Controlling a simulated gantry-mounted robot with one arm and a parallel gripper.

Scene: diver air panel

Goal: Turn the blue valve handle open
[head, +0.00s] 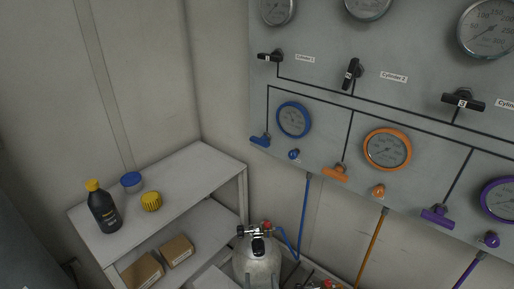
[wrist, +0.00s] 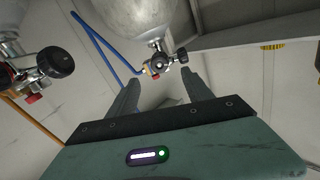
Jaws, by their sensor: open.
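The blue valve handle (head: 260,140) is a small bar on the grey air panel (head: 310,75) in the head view, left of the blue-rimmed gauge (head: 293,119). A black line runs up from it. A small blue knob (head: 294,154) sits below the gauge, and a blue hose (head: 304,205) hangs to the right of that knob. My gripper (wrist: 155,92) shows only in the wrist view, with its two fingers apart and nothing between them. A cylinder valve with a black knob (wrist: 182,55) appears beyond the fingertips. The blue handle is not visible in the wrist view.
Orange (head: 335,172) and purple (head: 437,217) handles sit further right on the panel. Black handles (head: 352,74) are above. A grey cylinder (head: 257,264) stands below.

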